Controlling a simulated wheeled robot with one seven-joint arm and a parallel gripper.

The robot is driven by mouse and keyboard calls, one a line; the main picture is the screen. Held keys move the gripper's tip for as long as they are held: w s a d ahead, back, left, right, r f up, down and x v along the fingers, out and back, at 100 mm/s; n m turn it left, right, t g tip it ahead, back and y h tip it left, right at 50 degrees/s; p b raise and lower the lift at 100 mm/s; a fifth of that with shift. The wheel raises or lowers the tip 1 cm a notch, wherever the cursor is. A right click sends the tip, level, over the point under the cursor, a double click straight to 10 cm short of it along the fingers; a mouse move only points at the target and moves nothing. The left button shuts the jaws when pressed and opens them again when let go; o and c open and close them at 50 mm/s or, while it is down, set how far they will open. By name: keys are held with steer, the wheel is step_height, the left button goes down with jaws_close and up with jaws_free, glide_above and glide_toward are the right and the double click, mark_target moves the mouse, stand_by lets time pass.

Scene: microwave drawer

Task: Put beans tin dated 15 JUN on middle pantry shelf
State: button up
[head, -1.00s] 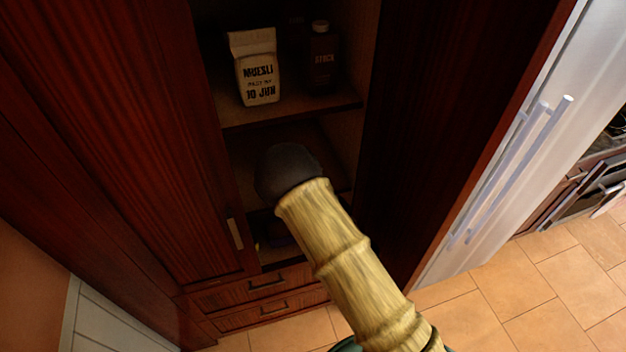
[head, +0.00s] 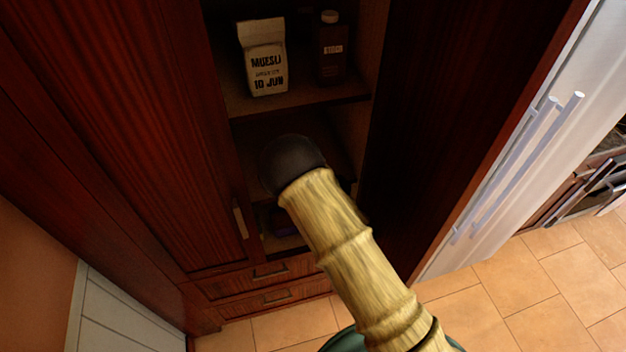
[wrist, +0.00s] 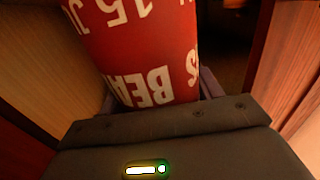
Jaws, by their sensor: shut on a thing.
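The beans tin (wrist: 140,50) is red with white lettering, upside down in the wrist view, where part of "15 J" and "BEA" can be read. My gripper (wrist: 155,100) is shut on it, with dark fingers at either side of the tin. In the head view my arm reaches into the open pantry, and its dark wrist hides the gripper and tin. The middle pantry shelf (head: 285,130) lies below the shelf with the muesli, and my wrist covers part of it.
A muesli packet (head: 266,70) marked 10 JUN and a brown stock bottle (head: 331,50) stand on the shelf above. Pantry doors flank the opening at left (head: 130,120) and right (head: 450,110). A dark item sits low in the pantry, partly hidden.

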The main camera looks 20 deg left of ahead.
steer(key=w+a+f+b, duration=0.1)
steer(key=w+a, duration=0.3)
steer(key=w, duration=0.3)
steer(key=w+a+f+b, duration=0.1)
steer(key=w+a+b, duration=0.1)
steer(key=w+a, duration=0.2)
steer(key=shift+w+a, duration=0.3)
steer(key=shift+w, duration=1.15)
steer(key=shift+f+b, duration=0.4)
steer(key=shift+b, duration=0.05)
steer(key=o, duration=1.4)
steer(key=shift+f, duration=0.1)
steer(key=shift+s+d, duration=0.1)
